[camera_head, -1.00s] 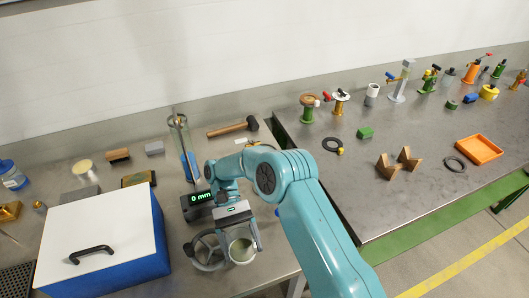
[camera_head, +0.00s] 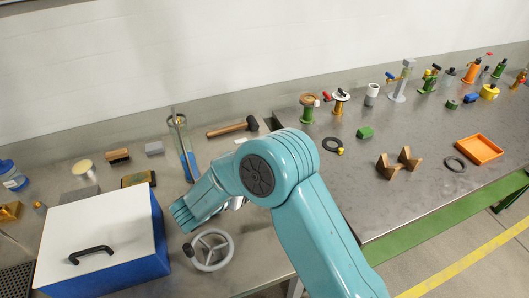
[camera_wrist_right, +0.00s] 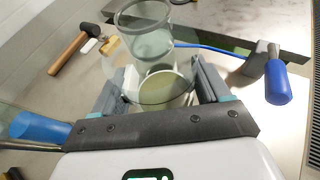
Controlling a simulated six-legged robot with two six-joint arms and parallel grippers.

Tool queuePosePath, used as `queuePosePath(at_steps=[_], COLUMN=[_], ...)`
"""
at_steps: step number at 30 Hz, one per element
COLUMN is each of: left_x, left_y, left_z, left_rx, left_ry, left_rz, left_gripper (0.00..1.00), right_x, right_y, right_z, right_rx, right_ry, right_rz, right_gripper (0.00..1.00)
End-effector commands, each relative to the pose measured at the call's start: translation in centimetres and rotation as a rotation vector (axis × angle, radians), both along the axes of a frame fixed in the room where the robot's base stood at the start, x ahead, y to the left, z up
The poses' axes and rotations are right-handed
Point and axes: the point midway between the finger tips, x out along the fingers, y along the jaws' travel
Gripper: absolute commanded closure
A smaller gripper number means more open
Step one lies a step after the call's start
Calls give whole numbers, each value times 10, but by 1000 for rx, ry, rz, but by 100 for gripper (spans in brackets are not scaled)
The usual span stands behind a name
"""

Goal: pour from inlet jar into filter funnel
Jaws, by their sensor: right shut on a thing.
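My right gripper (camera_wrist_right: 158,80) is shut on the inlet jar (camera_wrist_right: 166,88), a clear vessel with a pale round inside, seen between the two fingers in the wrist view. A clear, greenish, open-topped glass piece (camera_wrist_right: 144,18) overlaps the jar's far side in that view. I cannot tell whether it is the filter funnel, or whether it touches the jar. In the head view my right arm hides the gripper and the jar. A tall clear tube with blue in it (camera_head: 184,148) stands just behind the arm. My left gripper is not in view.
A grey handwheel (camera_head: 212,252) lies in front of my right wrist. A white-lidded blue case (camera_head: 130,225) stands at the left. A mallet (camera_head: 233,128) lies behind the arm. The right bench holds an orange tray (camera_head: 479,149), wooden V-blocks (camera_head: 388,167) and several small fittings.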

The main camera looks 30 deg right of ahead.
Motion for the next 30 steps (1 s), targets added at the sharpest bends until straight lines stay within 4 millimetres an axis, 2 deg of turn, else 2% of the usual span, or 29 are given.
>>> queuePosePath(at_steps=[6, 19, 30], left_x=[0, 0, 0], left_y=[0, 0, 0], left_z=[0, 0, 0], left_rx=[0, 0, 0], left_ry=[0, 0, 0], left_rz=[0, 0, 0], left_gripper=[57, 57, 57], right_x=[18, 19, 22], right_y=[-5, -7, -15], right_z=[12, 16, 35], right_rx=[1, 25, 180], right_ry=[-1, 2, 41], right_rz=[113, 113, 114], right_gripper=[57, 57, 57])
